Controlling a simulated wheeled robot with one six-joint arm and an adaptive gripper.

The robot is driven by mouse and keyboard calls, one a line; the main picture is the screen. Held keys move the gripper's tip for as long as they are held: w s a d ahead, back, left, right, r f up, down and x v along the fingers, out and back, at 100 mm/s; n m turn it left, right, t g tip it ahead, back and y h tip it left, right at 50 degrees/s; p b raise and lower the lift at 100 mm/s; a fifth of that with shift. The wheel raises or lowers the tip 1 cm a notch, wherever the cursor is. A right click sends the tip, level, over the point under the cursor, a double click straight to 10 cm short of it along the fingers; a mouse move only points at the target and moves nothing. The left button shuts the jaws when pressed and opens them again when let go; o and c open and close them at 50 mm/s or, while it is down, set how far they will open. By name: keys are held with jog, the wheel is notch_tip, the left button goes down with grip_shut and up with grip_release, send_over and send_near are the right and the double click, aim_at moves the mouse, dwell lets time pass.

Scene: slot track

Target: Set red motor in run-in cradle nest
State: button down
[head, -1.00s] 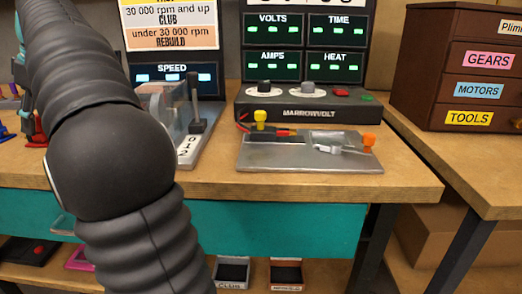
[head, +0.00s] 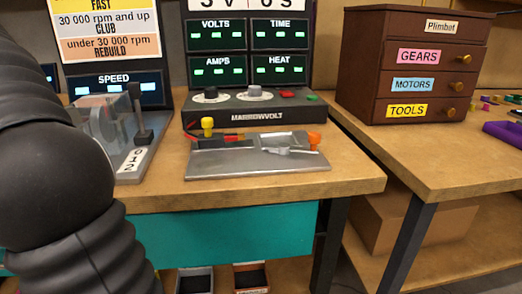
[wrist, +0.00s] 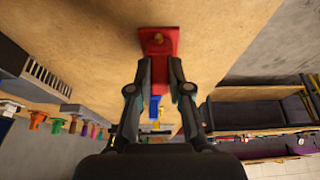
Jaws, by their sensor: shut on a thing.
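The red motor (wrist: 158,42) shows in the wrist view at the tips of my gripper (wrist: 160,63), which is shut on it. My gripper is out of sight in the head view. The run-in cradle (head: 230,170) is a flat grey metal plate on the bench in the head view. Its pale nest (head: 277,144) lies right of its middle. No motor shows in the nest.
The Marrowvolt power unit (head: 255,113) stands directly behind the cradle. A speed tester (head: 110,125) with a clear guard and lever stands left of it. My arm covers the left of the head view.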

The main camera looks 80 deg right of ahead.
jog(key=shift+r, duration=0.1)
jog(key=shift+r+p, duration=2.45)
jog(key=shift+p, duration=0.2)
jog(key=shift+a, duration=0.1)
